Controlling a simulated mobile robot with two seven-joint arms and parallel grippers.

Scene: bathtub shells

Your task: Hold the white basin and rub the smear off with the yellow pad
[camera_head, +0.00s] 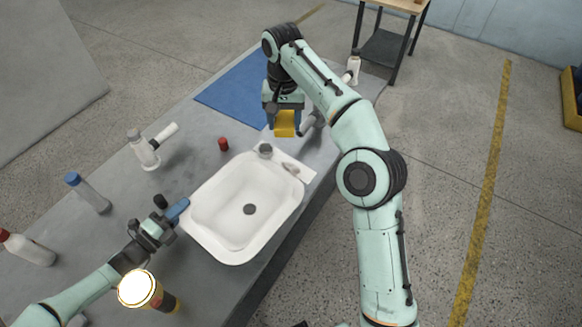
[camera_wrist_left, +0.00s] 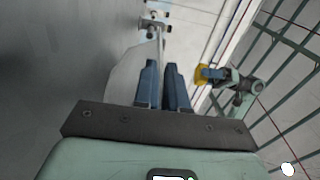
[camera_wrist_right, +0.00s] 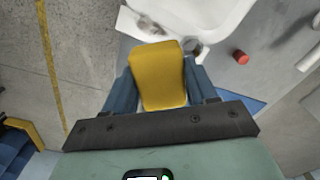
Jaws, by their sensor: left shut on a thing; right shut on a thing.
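The white basin (camera_head: 246,205) lies on the grey table with its drain and open bowl facing up. My left gripper (camera_head: 178,211) is shut on the basin's left rim; its blue fingers also show in the left wrist view (camera_wrist_left: 165,85). The yellow pad (camera_head: 286,123) is held in my right gripper (camera_head: 284,116), above the table beyond the basin's far end and apart from the basin. The pad fills the space between the fingers in the right wrist view (camera_wrist_right: 158,75). I cannot make out a smear on the visible basin surface.
A yellow-and-black can (camera_head: 150,291) is near my left arm. A blue mat (camera_head: 236,90) lies at the far end.

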